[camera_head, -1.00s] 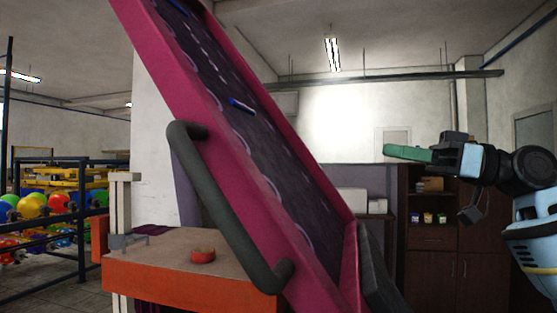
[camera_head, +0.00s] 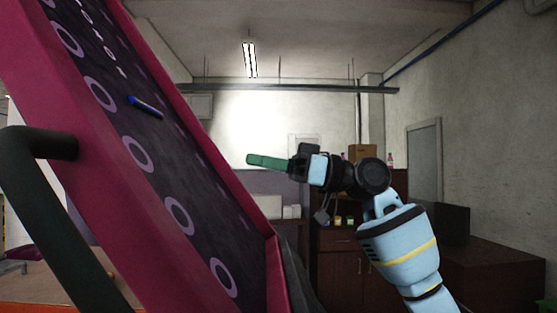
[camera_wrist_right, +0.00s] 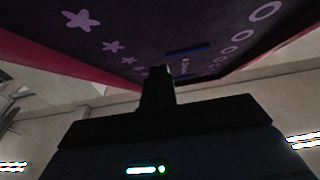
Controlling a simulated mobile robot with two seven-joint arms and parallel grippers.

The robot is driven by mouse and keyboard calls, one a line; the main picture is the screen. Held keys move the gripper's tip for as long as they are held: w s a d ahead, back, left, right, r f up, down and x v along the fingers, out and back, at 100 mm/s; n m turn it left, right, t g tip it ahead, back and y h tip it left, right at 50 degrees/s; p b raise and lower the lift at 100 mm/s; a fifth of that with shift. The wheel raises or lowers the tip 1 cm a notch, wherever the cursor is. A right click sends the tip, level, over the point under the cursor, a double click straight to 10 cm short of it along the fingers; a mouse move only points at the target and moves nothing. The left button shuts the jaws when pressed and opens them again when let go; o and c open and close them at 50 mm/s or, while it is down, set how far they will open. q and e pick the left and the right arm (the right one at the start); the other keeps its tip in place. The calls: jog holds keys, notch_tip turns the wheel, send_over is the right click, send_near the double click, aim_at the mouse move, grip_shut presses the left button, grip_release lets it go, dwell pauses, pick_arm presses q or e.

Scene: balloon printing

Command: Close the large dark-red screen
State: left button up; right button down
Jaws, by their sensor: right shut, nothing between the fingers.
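The large dark-red screen (camera_head: 188,245) stands raised and steeply tilted on the left of the head view. Its dark mesh (camera_head: 135,115) carries pale rings and a blue bar (camera_head: 146,106). A thick dark handle (camera_head: 55,220) is on its near side. My right gripper (camera_head: 266,161), with green fingers, is shut and empty, to the right of the screen and pointing left towards it. In the right wrist view the mesh (camera_wrist_right: 135,30) with stars and rings fills the top, above the dark fingers (camera_wrist_right: 158,88). My left gripper is not in view.
A tan table top (camera_head: 95,283) shows at the lower left below the screen. A brown cabinet (camera_head: 342,262) stands behind my right arm. A dark low cabinet (camera_head: 490,268) is at the right wall. Open air lies between my right gripper and the screen.

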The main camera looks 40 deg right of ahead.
aim_at(193, 166)
jog(key=w+a, duration=0.1)
jog(key=a, duration=0.1)
jog(key=w+a, duration=0.2)
jog(key=w+a+p, duration=0.1)
jog(key=a, duration=0.1)
jog(key=shift+w+f, duration=0.25)
jog(key=shift+f, duration=0.15)
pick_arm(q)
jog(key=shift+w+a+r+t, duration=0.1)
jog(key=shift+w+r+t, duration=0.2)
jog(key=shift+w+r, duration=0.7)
pick_arm(e)
jog(key=shift+w+a+f, duration=0.2)
jog(key=shift+a+f, duration=0.05)
jog(key=shift+f, duration=0.05)
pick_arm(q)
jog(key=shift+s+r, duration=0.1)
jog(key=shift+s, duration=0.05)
pick_arm(e)
jog(key=shift+a, duration=0.1)
